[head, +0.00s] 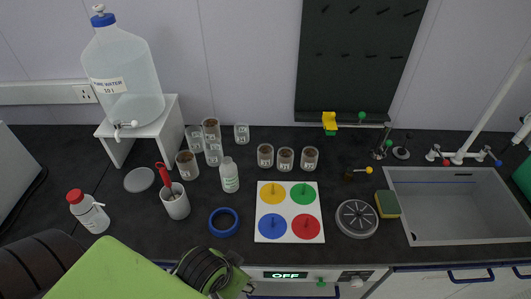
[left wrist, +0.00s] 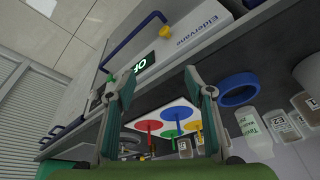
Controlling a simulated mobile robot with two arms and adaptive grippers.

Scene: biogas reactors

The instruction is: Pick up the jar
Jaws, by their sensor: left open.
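Several small labelled glass jars stand on the dark worktop; I cannot tell which one the task means. Three with brown contents stand in a row at the centre, the middle one here (head: 285,160). Another brown-filled jar (head: 186,165) stands further left, near a group with a clear jar (head: 213,154) and a separate jar (head: 241,134). In the left wrist view a jar (left wrist: 286,122) shows at the right edge. My left gripper (left wrist: 157,78) is open and empty, away from the jars, with its fingers over the counter's front side. My right gripper is not in view.
A white bottle (head: 229,176), a blue ring (head: 224,222), a cup with a red-handled tool (head: 175,203) and a colour-disc board (head: 260,233) stand near the jars. A red-capped bottle (head: 89,212) is at left; the sink (head: 455,240) is at right.

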